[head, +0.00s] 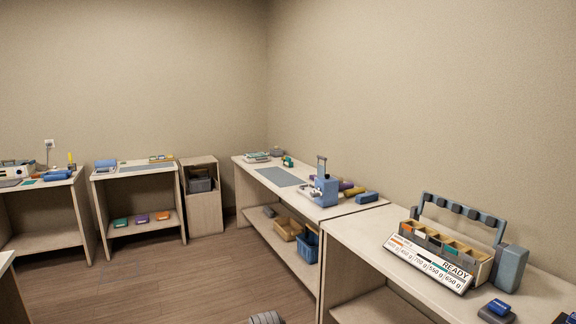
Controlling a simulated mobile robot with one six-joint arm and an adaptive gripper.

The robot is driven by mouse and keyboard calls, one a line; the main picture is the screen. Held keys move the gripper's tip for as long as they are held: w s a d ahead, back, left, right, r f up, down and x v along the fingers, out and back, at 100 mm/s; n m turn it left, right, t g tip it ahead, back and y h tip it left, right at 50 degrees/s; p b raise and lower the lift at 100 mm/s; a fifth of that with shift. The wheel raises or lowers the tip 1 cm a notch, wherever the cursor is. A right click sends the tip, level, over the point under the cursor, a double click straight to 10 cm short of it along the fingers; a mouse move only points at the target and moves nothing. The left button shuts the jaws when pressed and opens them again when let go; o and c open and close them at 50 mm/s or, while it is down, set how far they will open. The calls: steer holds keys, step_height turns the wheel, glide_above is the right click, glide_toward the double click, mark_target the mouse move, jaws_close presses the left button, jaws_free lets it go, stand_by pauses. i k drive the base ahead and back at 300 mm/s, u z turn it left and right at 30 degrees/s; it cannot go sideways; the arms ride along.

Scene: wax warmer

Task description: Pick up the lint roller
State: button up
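I cannot make out a lint roller for certain in the head view. Several small items are too small to tell apart. A small blue rounded item (499,307) sits on a dark block at the front of the right bench. Another blue item (367,197) lies at the near end of the middle bench, beside yellow and purple rolls (352,191).
The right bench (353,232) bears a divided box with a "READY" weight sign (430,264) and a blue-grey block (509,268). A blue press (325,188) stands on the middle bench, with bins (288,229) below. Wooden floor (190,280) is open at centre-left.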

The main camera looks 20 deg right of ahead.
mark_target(287, 161)
steer(key=u, duration=0.25)
steer(key=i, duration=1.75)
steer(key=u, duration=0.2)
steer(key=i, duration=3.1)
steer(key=z, duration=0.1)
